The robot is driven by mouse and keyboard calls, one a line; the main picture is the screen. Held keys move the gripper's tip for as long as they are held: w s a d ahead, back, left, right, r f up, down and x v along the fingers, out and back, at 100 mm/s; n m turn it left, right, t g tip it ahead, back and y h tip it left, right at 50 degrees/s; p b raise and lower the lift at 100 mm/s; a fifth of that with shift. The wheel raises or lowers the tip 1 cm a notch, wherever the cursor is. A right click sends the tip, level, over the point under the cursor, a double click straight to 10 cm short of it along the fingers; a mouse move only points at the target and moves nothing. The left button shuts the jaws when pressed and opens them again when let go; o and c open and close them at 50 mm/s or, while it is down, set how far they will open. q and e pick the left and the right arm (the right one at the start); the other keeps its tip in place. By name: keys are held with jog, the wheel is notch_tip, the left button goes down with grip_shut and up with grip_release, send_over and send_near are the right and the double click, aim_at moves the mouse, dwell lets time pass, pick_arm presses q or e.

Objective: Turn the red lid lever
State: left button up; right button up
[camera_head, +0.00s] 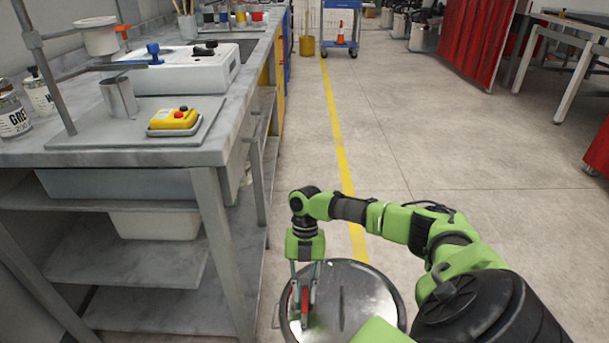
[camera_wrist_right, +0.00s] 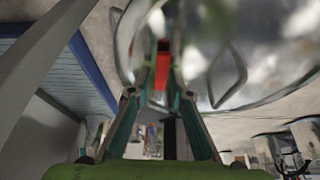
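The round metal lid (camera_head: 355,300) sits low in the head view, its shiny top facing up beside the bench. The red lid lever (camera_head: 304,300) stands at its left side. My right gripper (camera_head: 305,302) points down at the lever, with one finger on each side of it. In the right wrist view the fingers (camera_wrist_right: 163,72) converge closely on the red lever (camera_wrist_right: 162,66), and the gripper looks shut on it. The fingertip contact is partly hidden. The curved metal lid also shows in the wrist view (camera_wrist_right: 215,60), with a bent handle. My left gripper is not in view.
A steel bench (camera_head: 160,157) stands left of the lid, bearing a yellow control box (camera_head: 175,119) and a white machine (camera_head: 180,75). Open floor (camera_head: 440,130) lies ahead and right. Red curtains (camera_head: 475,35) hang at the back right.

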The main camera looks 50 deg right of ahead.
jog(key=v, duration=1.2)
